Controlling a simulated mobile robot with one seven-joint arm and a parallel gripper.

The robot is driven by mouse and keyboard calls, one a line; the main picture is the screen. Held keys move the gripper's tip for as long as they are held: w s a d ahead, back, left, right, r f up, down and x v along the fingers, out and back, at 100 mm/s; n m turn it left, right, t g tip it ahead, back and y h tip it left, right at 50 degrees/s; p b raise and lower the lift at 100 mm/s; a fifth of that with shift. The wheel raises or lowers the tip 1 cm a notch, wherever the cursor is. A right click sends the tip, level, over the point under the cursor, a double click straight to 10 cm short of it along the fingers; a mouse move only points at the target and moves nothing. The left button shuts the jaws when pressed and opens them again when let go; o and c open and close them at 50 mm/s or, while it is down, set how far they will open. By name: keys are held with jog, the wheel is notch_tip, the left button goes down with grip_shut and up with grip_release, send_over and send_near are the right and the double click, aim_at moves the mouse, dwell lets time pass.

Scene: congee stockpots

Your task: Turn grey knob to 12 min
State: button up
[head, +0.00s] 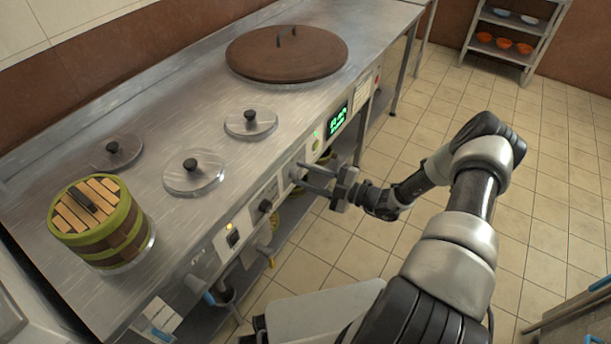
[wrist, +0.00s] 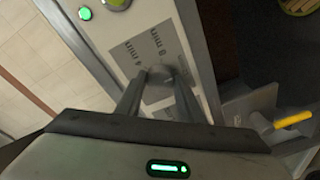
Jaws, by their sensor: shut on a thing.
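The grey knob (head: 294,173) sits on the front panel of the steel counter. In the wrist view the knob (wrist: 160,74) is a small grey round shape on a dial plate (wrist: 175,48). Printed marks reading "4 min" and "8 min" show on the plate; further print is partly hidden by my fingers. My gripper (head: 303,180) reaches the panel from the right. In the wrist view my gripper (wrist: 161,77) has one finger on each side of the knob and is shut on it. Which mark the knob points to cannot be told.
A green-lit display (head: 338,121) and a green light (wrist: 85,13) are near the knob. A black knob (head: 265,206) and a yellow-lit switch (head: 232,237) are further along the panel. Pot lids and a wooden bucket (head: 102,222) stand on top.

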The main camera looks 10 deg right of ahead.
dwell(0.5)
jog(key=o, duration=1.1)
jog(key=shift+c, duration=0.2)
jog(key=p+v, duration=0.2)
jog(key=v, duration=1.5)
jog(key=shift+s+d, duration=0.2)
